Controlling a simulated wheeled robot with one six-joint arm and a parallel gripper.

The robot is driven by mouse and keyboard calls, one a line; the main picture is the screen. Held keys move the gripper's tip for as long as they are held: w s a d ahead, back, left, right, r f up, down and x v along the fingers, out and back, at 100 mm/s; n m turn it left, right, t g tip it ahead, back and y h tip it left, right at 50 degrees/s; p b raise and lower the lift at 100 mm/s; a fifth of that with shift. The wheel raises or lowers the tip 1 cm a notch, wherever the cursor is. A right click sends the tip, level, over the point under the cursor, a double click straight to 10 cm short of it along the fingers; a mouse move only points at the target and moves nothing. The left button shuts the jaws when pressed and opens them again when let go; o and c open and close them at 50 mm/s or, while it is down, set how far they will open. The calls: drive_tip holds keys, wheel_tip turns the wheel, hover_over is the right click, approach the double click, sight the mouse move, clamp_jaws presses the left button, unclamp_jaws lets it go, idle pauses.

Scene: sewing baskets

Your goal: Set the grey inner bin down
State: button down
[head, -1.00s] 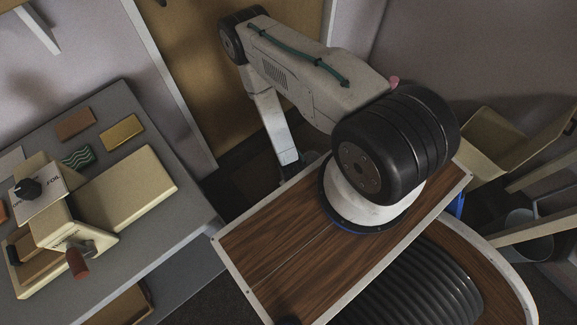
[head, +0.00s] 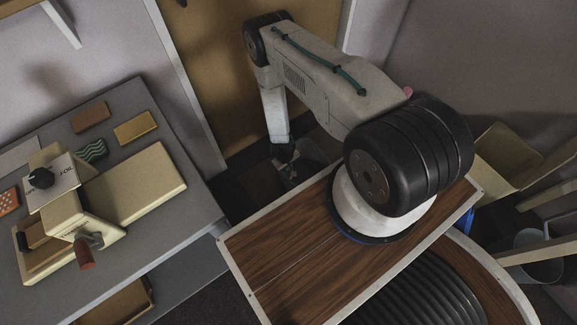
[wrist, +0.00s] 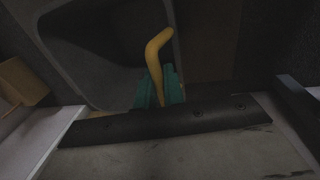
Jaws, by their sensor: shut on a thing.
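The grey inner bin (wrist: 88,62) fills the upper left of the wrist view, seen from above with its dark inside showing. Its bent yellow handle (wrist: 157,48) stands between the teal fingers of my gripper (wrist: 160,92), which are shut on it. In the head view, my gripper (head: 284,152) hangs low behind my wooden deck. Part of the grey bin (head: 310,163) shows beside it, low down in the dark gap. The deck hides part of the bin, and I cannot tell whether its base touches the floor.
A grey table (head: 180,225) with a cream machine (head: 140,185) and small blocks stands at left. A tan panel (head: 225,60) rises behind the gap. At right are a beige open box (head: 505,150), wooden bars and a grey bucket (head: 540,268).

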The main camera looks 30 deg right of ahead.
drive_tip(key=shift+f, duration=0.2)
drive_tip(key=c, duration=1.5)
unclamp_jaws()
drive_tip(key=shift+r, duration=0.1)
